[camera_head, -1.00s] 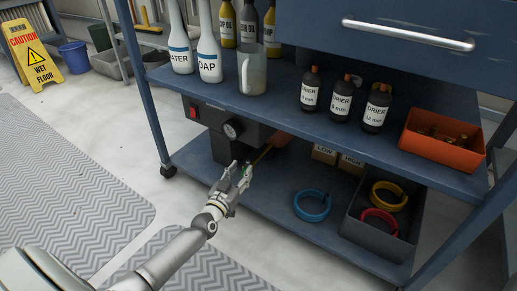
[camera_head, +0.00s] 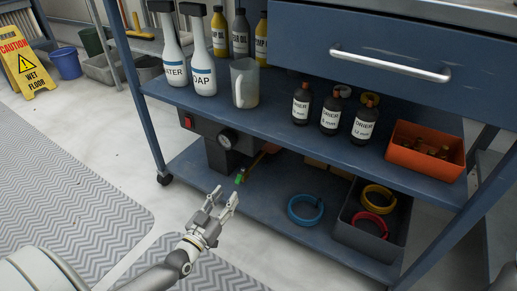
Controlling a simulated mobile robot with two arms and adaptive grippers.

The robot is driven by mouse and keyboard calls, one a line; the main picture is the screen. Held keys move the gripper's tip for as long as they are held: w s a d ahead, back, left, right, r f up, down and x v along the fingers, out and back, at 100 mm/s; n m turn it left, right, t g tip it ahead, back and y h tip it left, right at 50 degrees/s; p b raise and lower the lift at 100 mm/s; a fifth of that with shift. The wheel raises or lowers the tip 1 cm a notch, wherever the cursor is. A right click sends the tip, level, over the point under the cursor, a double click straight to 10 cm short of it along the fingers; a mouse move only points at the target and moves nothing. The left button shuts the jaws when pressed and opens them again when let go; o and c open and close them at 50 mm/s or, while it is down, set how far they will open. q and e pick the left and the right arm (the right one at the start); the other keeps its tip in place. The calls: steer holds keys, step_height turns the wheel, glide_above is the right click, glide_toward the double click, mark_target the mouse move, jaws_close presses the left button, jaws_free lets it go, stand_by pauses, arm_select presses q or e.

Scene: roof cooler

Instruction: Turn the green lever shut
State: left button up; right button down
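The green lever (camera_head: 239,179) is small and sits at the near end of a yellow-brass fitting (camera_head: 256,160), low in front of the dark pump unit (camera_head: 225,140). The unit has a round gauge (camera_head: 227,139) and a red switch (camera_head: 188,122). My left gripper (camera_head: 226,194) is just below and in front of the lever, with its two fingers apart and nothing seen between them. The fingertips look clear of the lever. The lever's exact angle is too small to tell. My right gripper is not in view.
The blue cart's lower shelf (camera_head: 270,215) holds a blue hose coil (camera_head: 305,209) and a dark bin (camera_head: 365,243) with yellow and red coils. The upper shelf (camera_head: 275,121) overhangs the fitting, carrying bottles and a jug (camera_head: 245,83). Floor is free left of the cart.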

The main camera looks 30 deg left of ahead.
arm_select(q)
steer(key=s+d+r+t+h+p, duration=0.1)
steer(key=d+r, duration=0.3)
steer(key=r, duration=0.4)
steer(key=s+d+r+t+h+p, duration=0.1)
steer(key=d+r+t+p, duration=0.2)
steer(key=r, duration=0.6)
steer(key=s+d+r+t+h+p, duration=0.1)
steer(key=s+d+r+t+p, duration=0.1)
steer(key=d+r, duration=0.4)
step_height(320, 180, up, 3)
steer(key=shift+d+r+m+p, duration=0.1)
steer(key=shift+d+m+p, duration=0.2)
steer(key=shift+p, duration=0.2)
